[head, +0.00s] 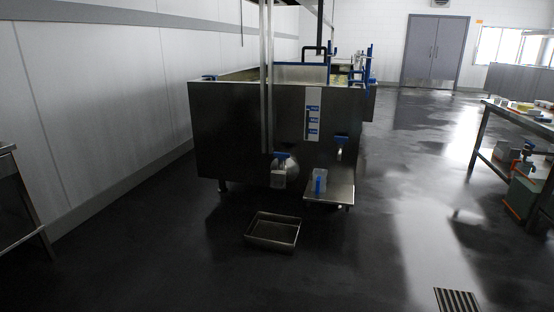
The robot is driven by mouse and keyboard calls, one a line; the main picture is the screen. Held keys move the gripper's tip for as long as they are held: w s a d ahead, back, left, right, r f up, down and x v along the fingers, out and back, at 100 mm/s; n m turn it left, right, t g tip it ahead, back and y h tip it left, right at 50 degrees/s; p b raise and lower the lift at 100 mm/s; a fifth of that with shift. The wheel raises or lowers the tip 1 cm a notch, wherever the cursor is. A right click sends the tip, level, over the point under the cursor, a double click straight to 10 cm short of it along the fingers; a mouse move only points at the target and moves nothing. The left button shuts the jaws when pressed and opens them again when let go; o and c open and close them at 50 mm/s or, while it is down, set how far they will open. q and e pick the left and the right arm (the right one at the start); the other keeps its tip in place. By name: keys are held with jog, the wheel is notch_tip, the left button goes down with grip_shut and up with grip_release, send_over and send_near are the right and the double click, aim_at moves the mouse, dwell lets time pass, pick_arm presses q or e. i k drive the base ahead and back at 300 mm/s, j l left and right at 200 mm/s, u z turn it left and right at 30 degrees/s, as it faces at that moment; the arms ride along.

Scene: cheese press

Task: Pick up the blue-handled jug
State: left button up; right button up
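A clear jug with a blue upright handle (319,183) stands on a small grey metal shelf (335,193) at the front of the large dark vat (245,130). The handle faces me. Neither of my grippers is in view.
An open metal tray (273,231) lies on the floor in front of the vat. A metal table (518,117) with items stands at the right, and a bench edge (18,210) at the left. A floor drain (457,300) is at the lower right. The dark floor between is clear.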

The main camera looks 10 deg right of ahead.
aim_at(319, 184)
jog(key=i+l+z, duration=0.1)
jog(key=i+z, duration=0.15)
jog(key=i, duration=0.35)
jog(key=i+z, duration=0.25)
jog(key=i, duration=0.3)
